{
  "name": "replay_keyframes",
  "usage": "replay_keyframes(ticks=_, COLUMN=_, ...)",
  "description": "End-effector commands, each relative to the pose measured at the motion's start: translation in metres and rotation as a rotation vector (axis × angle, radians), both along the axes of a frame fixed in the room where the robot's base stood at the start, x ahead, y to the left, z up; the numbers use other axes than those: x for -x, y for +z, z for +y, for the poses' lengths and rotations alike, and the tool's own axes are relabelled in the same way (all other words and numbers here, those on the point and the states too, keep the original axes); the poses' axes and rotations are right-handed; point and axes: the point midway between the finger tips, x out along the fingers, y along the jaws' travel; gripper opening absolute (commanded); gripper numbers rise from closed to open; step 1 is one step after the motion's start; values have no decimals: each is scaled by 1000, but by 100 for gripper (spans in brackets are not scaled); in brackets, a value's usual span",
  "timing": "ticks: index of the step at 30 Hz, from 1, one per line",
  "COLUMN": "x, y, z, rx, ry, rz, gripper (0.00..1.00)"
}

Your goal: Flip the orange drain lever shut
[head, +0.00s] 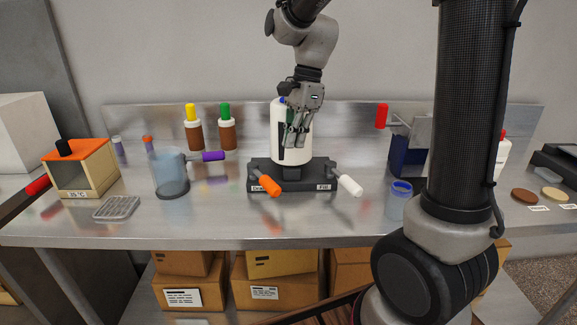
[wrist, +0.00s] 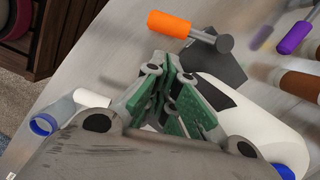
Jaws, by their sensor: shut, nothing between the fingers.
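The orange drain lever (head: 268,187) sticks out toward the front from the left end of a dark base (head: 291,186) with a label below it. In the wrist view the orange handle (wrist: 170,24) lies beyond my fingertips, joined to a grey pivot. The white lever (head: 348,184) points out at the right end, by the "Fill" label. A white bottle-like vessel (head: 279,150) stands upright on the base. My gripper (head: 297,140) is shut and empty in front of this vessel, above the base. It is apart from the orange lever; its green pads (wrist: 172,65) meet in the wrist view.
A clear cup with a purple handle (head: 213,156) stands left of the base. A blue-rimmed jar (head: 398,200) stands to the right, and a red-handled lever (head: 382,116) sticks out behind it. The tabletop in front of the base is clear.

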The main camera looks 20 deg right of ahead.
Motion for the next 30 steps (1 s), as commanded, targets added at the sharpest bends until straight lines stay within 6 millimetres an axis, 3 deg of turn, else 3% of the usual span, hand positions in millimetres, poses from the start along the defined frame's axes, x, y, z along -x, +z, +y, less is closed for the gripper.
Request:
replay_keyframes(ticks=16, x=4, y=-83, z=19, rx=1, ry=2, rz=3, gripper=0)
replay_keyframes(ticks=21, x=5, y=-94, z=21, rx=0, ry=1, rz=1, gripper=0)
replay_keyframes(ticks=30, x=5, y=-95, z=21, rx=0, ry=1, rz=1, gripper=0)
